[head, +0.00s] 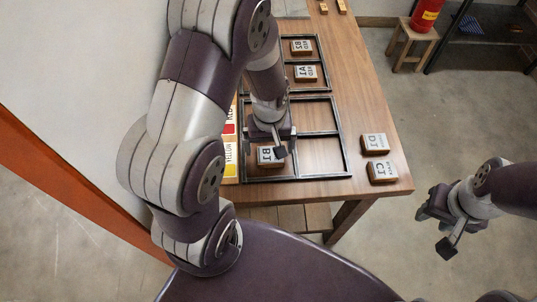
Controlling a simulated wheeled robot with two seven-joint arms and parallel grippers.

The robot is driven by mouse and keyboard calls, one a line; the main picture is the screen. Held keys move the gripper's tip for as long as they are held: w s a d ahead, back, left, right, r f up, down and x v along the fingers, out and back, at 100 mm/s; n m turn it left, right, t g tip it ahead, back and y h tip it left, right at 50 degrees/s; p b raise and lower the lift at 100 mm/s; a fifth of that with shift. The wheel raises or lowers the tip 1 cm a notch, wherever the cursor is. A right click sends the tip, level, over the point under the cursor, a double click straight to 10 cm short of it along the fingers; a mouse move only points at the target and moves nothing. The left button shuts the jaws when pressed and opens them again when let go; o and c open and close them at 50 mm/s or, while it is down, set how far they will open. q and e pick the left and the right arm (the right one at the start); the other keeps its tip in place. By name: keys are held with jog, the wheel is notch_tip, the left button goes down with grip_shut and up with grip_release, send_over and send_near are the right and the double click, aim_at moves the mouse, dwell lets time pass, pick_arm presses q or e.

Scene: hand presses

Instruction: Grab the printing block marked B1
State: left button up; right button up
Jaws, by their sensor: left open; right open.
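The printing block marked B1 (266,157) lies in the near-left compartment of a dark frame on the wooden table, its lettering upside down in the head view. My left gripper (273,146) is open right above and beside the block, with one finger overlapping it in the picture. The gripper and wrist hide part of the block, and I cannot tell whether they touch. My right gripper (440,228) is open and empty, off to the right of the table above the floor.
Blocks A1 (305,73) and B2 (301,47) sit in the far frame (326,78). Blocks D1 (374,144) and C1 (382,172) lie on the table's right side, outside the near frame (349,150). A red cylinder on a stool (411,37) stands beyond.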

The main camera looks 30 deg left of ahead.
aim_at(270, 157)
pick_arm(q)
notch_tip(270, 157, down, 2)
jog(key=shift+s+f, duration=0.1)
jog(key=shift+f, duration=0.15)
jog(key=shift+d, duration=0.4)
jog(key=shift+a+f, duration=0.1)
jog(key=shift+c, duration=0.3)
jog(key=shift+a, duration=0.2)
jog(key=c, duration=1)
jog(key=shift+d, duration=0.15)
jog(key=shift+c, duration=0.2)
pick_arm(e)
jog(key=shift+d+f, duration=0.3)
